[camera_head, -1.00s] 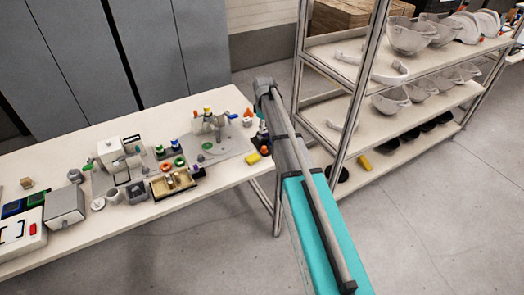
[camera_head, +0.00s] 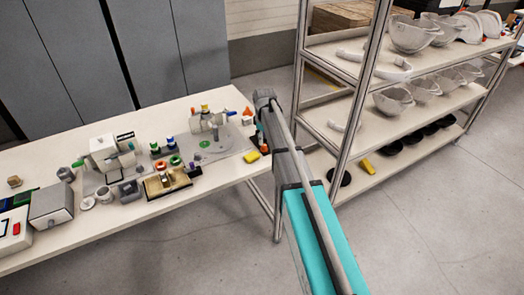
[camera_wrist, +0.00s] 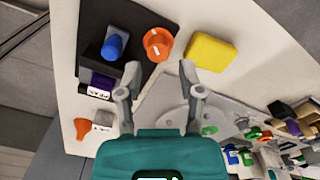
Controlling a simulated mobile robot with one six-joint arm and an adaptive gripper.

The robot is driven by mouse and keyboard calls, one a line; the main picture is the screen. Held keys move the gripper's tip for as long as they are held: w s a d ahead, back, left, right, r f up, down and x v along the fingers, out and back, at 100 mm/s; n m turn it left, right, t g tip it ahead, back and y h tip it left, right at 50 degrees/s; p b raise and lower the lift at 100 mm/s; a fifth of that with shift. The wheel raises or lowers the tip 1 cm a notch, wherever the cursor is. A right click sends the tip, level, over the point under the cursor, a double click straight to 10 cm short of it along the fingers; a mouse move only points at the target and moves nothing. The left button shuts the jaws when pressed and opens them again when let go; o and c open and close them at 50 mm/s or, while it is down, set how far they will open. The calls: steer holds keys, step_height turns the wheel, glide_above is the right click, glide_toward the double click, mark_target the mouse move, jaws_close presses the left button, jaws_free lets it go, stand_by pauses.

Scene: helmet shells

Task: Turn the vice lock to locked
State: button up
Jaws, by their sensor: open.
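My gripper (camera_wrist: 160,72) is open and empty, its two fingers spread over the table's right end. An orange round knob (camera_wrist: 158,44) on a dark base shows just beyond the gap between the fingertips. A blue knob (camera_wrist: 114,44) stands on a dark block left of it. A grey plate (camera_wrist: 158,103) with a round fixture lies behind the fingers. In the head view, a grey fixture with coloured knobs (camera_head: 207,121) stands on this plate (camera_head: 226,152). I cannot tell which part is the vice lock or how it is turned. My arm hides the gripper in the head view.
A yellow block (camera_wrist: 210,51) sits right of the orange knob, close to the right finger. An orange piece (camera_wrist: 82,128) lies at lower left. Several small fixtures crowd the table (camera_head: 218,180) to the left. A shelf rack (camera_head: 350,125) with helmet shells stands on the right.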

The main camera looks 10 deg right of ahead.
mark_target(264, 145)
steer(key=shift+f+b, duration=1.8)
steer(key=shift+f, duration=0.3)
